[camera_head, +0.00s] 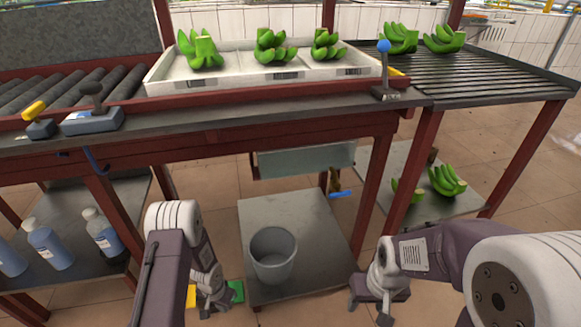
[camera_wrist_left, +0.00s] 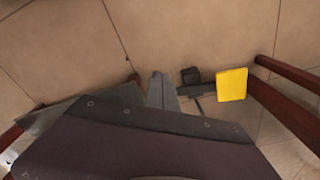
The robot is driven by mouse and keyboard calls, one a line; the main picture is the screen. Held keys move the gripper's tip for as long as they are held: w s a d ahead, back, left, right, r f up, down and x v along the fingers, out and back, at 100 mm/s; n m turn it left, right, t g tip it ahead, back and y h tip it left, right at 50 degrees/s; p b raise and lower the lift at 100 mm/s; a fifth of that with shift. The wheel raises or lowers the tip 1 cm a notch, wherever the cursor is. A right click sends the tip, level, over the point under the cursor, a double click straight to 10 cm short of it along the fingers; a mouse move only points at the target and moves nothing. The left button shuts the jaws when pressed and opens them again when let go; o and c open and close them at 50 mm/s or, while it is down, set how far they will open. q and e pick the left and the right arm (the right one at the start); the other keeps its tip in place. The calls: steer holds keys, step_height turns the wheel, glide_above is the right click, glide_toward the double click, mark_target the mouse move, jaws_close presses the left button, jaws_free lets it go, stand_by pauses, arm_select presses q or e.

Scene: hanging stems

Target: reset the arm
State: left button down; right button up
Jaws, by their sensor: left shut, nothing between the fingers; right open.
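My left arm comes in from the lower left in the head view. Its gripper (camera_head: 212,298) hangs low, left of the low grey shelf, and is shut and empty. In the left wrist view grey parts of the gripper (camera_wrist_left: 161,92) show over brown floor tiles. My right arm reaches in from the lower right. Its gripper (camera_head: 377,297) points down, right of the low shelf, open and holding nothing that I can see. Its fingertips are small and hard to make out in the head view.
A white tray (camera_head: 160,85) of green banana bunches stands on the table, with more bunches on the slatted rack (camera_head: 478,75). A grey bucket (camera_head: 273,255) stands on the low shelf (camera_head: 318,215). Bottles (camera_head: 47,245) stand at left. A yellow piece (camera_wrist_left: 232,84) lies near my left gripper.

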arm_select(q)
steer(key=w+d+r+t+p, duration=0.15)
steer(key=w+r, duration=0.25)
steer(key=r, duration=0.5)
steer(key=w+r+t+p, duration=0.2)
steer(key=w+r, duration=0.2)
steer(key=r, duration=0.4)
steer(key=s+d+r+n+p, duration=0.1)
steer(key=s+r+p, duration=0.15)
steer(key=r, duration=1.05)
steer(key=s+d+r+n+g+p, duration=0.1)
steer(key=s+r, duration=0.1)
steer(key=s, duration=0.6)
steer(key=s+d+r+n+g+p, duration=0.1)
steer(key=s+r+n+g, duration=0.15)
steer(key=s, duration=0.55)
step_height(320, 180, up, 36)
steer(key=p, duration=3.6)
steer(key=shift+w+m+t, duration=0.2)
steer(key=shift+m+t, duration=0.1)
steer(key=shift+m, duration=0.15)
